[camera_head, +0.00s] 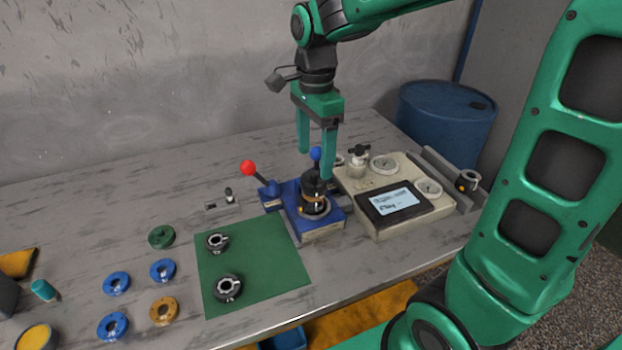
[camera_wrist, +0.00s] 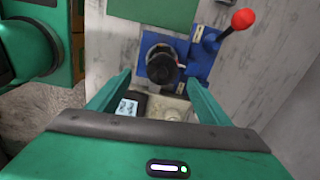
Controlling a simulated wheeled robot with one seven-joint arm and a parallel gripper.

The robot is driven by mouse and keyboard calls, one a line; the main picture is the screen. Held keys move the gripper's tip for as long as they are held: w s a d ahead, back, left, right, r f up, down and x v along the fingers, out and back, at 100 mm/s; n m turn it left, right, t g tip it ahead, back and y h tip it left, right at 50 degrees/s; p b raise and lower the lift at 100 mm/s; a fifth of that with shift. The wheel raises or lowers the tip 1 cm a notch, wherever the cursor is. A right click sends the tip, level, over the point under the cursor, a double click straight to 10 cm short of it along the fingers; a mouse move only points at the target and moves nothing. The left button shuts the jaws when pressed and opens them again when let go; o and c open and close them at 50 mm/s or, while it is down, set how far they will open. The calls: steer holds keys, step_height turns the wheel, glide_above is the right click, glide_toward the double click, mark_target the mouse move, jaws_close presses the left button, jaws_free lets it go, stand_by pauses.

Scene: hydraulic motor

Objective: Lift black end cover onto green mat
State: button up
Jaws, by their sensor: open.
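A black cylindrical part (camera_head: 313,186), which looks like the black end cover on its stack, stands upright in the blue fixture (camera_head: 332,222). In the wrist view the black part (camera_wrist: 160,64) lies between and beyond my fingers, seen from above. The green mat (camera_head: 266,262) lies left of the fixture and holds two dark ring-shaped parts, one behind the other. The mat's edge also shows at the top of the wrist view (camera_wrist: 155,12). My gripper (camera_head: 316,165) is open and empty above the fixture, its fingers pointing down. A finger partly overlaps the fixture's rear area.
A red-knobbed lever (camera_head: 248,168) rises at the fixture's left rear. A beige device with a screen (camera_head: 393,201) stands close on the right. Blue, green and orange rings lie left of the mat. A blue barrel (camera_head: 445,115) stands behind the table's right end.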

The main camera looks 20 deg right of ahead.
mark_target(314, 172)
steer(key=f, duration=0.3)
steer(key=shift+w+d+f, duration=0.1)
steer(key=shift+w+f, duration=0.15)
steer(key=shift+w, duration=0.05)
steer(key=shift+f, duration=0.75)
steer(key=c, duration=1.4)
